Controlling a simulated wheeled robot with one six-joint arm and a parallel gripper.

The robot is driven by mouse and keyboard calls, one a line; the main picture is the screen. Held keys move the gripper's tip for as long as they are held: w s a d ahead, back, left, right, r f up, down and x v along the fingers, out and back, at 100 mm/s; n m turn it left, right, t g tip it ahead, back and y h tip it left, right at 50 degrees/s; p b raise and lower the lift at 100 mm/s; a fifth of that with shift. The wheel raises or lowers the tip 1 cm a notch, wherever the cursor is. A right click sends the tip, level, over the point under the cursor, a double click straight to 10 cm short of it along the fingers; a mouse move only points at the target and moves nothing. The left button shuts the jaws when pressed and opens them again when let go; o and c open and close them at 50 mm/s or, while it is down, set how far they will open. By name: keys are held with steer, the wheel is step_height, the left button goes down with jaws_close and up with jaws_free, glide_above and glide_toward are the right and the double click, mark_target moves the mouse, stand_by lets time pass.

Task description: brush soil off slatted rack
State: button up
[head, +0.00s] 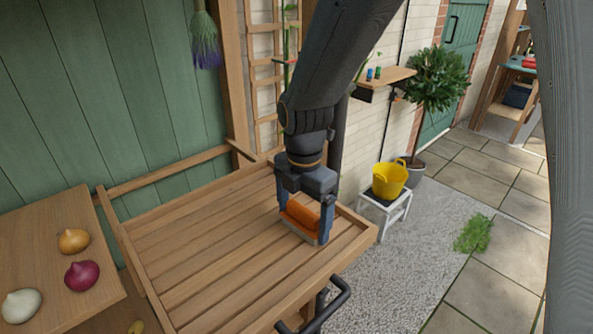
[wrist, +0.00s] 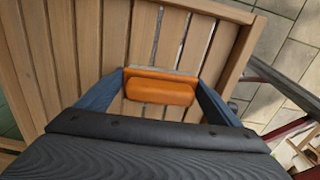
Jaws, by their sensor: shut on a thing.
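The slatted rack (head: 190,239) is a wooden tray of parallel slats with a raised rim, and it fills the middle of the head view. In the wrist view its slats (wrist: 104,40) run away from me under the gripper. My gripper (head: 306,222) is over the right part of the rack, pointing down, shut on an orange-handled brush (head: 303,212). The brush's orange block also shows between the two fingers in the wrist view (wrist: 160,92). Its underside is at or just above the slats; I cannot tell whether it touches. I make out no clear soil on the visible slats.
A wooden table at left holds a brown onion (head: 73,241), a red onion (head: 82,275) and a white bulb (head: 21,305). A yellow bucket (head: 389,180) stands on a white stool right of the rack. The green wall is behind; gravel and paving lie right.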

steer(key=shift+w+d, duration=0.5)
steer(key=shift+d, duration=0.1)
steer(key=shift+w+d+r+p, duration=0.1)
steer(key=shift+w+r+p, duration=0.15)
steer(key=shift+p, duration=0.25)
steer(key=r, duration=0.1)
steer(key=r+p, duration=0.1)
steer(key=r, duration=0.1)
steer(key=shift+s, duration=0.3)
steer(key=shift+w+r+p, duration=0.15)
steer(key=shift+r+p, duration=0.25)
steer(key=shift+r, duration=2.05)
